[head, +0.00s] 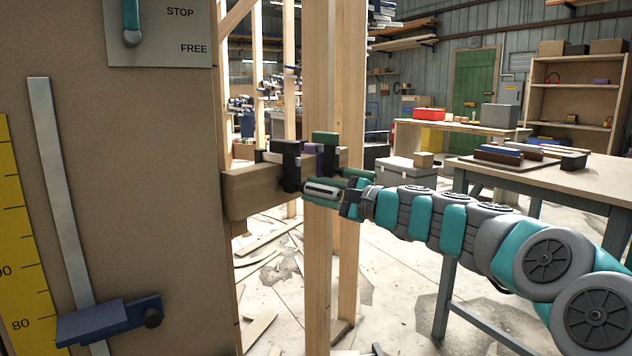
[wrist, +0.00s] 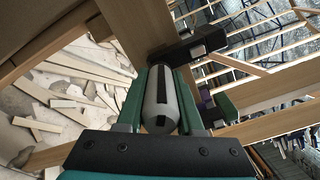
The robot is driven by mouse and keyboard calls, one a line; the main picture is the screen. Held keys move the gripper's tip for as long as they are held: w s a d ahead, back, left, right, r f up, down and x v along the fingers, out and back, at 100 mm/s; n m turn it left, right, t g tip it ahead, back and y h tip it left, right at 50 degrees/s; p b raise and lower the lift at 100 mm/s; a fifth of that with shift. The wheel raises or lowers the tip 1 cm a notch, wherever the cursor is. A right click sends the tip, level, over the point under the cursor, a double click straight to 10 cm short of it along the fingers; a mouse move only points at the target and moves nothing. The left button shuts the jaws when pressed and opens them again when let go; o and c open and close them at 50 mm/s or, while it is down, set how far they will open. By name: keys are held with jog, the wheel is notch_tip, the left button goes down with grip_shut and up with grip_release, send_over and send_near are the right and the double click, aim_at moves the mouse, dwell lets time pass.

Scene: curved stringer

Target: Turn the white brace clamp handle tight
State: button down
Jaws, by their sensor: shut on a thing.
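The white handle (head: 322,189) of the brace clamp has dark stripes and lies between the fingers of my gripper (head: 330,190). In the wrist view the pale handle (wrist: 161,101) points away from me, with a green finger of my gripper (wrist: 163,80) on each side. My gripper is shut on it. The clamp's black jaw (head: 289,165) sits on a wooden brace (head: 262,190) by an upright post; the jaw also shows in the wrist view (wrist: 188,48). The handle's far end and screw are mostly hidden.
A second clamp with green and purple parts (head: 325,147) sits just behind. A wooden post (head: 318,270) stands close to my gripper. A large brown panel (head: 140,190) with a STOP/FREE lever fills the left. A workbench (head: 590,185) stands at right. Wood scraps litter the floor.

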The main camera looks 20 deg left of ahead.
aim_at(340, 197)
jog(key=m, duration=0.6)
jog(key=shift+f, duration=0.15)
jog(key=m, duration=0.5)
jog(key=shift+f+m, duration=0.1)
jog(key=shift+m, duration=0.3)
jog(key=c, duration=0.5)
grip_release()
jog(key=shift+c, duration=0.2)
jog(key=shift+s, duration=0.1)
jog(key=shift+v, duration=3.95)
